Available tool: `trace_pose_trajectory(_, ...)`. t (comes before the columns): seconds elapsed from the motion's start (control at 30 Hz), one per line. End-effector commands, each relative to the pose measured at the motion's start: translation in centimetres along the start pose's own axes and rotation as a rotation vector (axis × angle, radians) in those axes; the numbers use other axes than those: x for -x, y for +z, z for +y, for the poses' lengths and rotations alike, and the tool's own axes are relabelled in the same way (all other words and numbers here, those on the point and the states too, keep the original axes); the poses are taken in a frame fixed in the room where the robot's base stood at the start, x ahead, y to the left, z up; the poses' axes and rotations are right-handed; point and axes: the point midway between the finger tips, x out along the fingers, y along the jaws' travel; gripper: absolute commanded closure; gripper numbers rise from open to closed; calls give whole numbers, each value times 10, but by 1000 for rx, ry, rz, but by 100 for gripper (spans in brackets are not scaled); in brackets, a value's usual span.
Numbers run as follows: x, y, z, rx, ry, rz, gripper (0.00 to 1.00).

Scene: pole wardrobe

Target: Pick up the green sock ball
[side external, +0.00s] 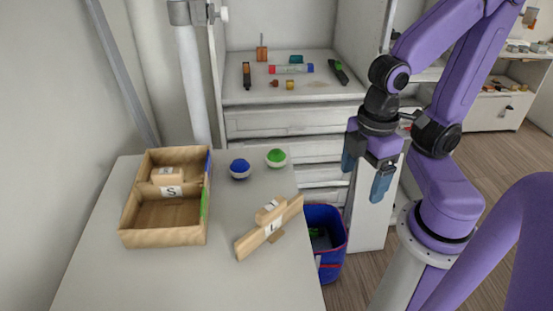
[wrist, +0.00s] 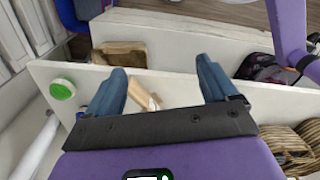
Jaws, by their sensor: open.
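The green sock ball (side external: 276,157), green on top with a white lower part, rests near the far right corner of the light tabletop. It also shows at the left of the wrist view (wrist: 62,89), outside the space between the fingers. The blue sock ball (side external: 240,168) sits just left of it, apart. My gripper (side external: 366,178) is open and empty, off to the right of the tabletop edge in the side view. Its two blue-grey fingers (wrist: 161,70) point toward the top of the wrist view.
A wooden box (side external: 133,236) marked S stands on the left of the table. Wooden pieces (side external: 270,228) marked L lie at its right edge. A blue bin (side external: 330,257) stands below that edge. A shelf (side external: 290,95) with small items is behind.

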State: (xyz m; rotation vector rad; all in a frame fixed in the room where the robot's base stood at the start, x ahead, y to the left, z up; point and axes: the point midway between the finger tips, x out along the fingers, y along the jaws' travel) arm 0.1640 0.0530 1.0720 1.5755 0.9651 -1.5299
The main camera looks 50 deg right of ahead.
Motion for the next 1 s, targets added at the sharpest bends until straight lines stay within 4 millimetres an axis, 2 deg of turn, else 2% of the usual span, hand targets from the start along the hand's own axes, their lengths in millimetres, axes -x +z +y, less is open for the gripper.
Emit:
trace_pose_trajectory(0.13, -2, -5, 9, -17, 22, 18, 14)
trace_pose_trajectory(0.23, -6, -20, 36, -52, 85, 71, 14)
trace_pose_trajectory(0.37, -12, -43, 96, -99, 214, 176, 14)
trace_pose_trajectory(0.4, -14, -48, 116, -108, 254, 209, 14)
trace_pose_trajectory(0.53, -18, -57, 176, -109, 358, 307, 14)
trace_pose_trajectory(0.7, -27, -52, 239, -76, 431, 420, 14)
trace_pose_trajectory(0.8, -34, -42, 265, -47, 438, 485, 14)
trace_pose_trajectory(1.0, -50, -13, 292, 0, 383, 622, 14)
